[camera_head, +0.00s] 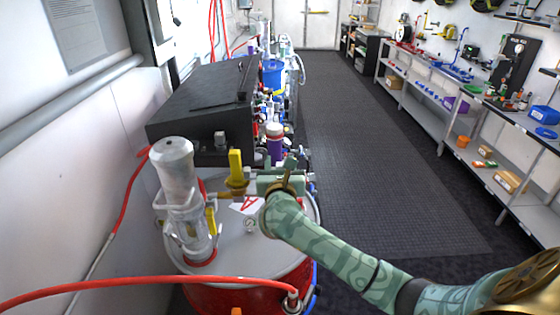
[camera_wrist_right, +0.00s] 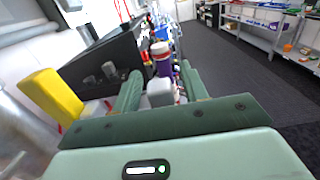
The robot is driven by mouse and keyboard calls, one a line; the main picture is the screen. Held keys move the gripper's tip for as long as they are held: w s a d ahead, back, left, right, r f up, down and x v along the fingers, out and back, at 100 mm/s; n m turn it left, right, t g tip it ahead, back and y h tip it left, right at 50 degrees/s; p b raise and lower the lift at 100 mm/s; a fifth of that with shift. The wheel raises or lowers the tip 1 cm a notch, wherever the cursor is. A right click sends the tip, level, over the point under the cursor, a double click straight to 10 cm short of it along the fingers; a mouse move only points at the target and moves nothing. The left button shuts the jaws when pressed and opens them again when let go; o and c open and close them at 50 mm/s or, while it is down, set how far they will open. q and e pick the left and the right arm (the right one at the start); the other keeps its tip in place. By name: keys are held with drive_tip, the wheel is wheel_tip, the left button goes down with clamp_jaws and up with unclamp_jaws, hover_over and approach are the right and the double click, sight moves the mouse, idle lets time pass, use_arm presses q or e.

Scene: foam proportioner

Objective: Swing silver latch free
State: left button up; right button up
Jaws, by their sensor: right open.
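A small silver latch (camera_head: 219,139) sits on the near end face of a dark grey box (camera_head: 190,105), left of centre in the head view. It likely also shows in the right wrist view (camera_wrist_right: 108,70), left of my fingers. My right gripper (camera_head: 284,168) is over the red drum's grey lid, to the right of the latch and apart from it. In the right wrist view the two green fingers (camera_wrist_right: 161,85) stand apart, with a purple bottle and a white part beyond them. No latch is between them. My left gripper is not in view.
A yellow-handled valve (camera_head: 236,170) stands between my right gripper and a clear cylinder (camera_head: 178,185) on the drum lid (camera_head: 235,245). A red hose (camera_head: 130,285) crosses in front. A purple bottle (camera_head: 275,148) stands behind the gripper. The floor (camera_head: 360,150) to the right is clear.

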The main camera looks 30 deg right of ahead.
drive_tip(key=shift+w+d, duration=0.15)
drive_tip(key=shift+d, duration=0.05)
clamp_jaws()
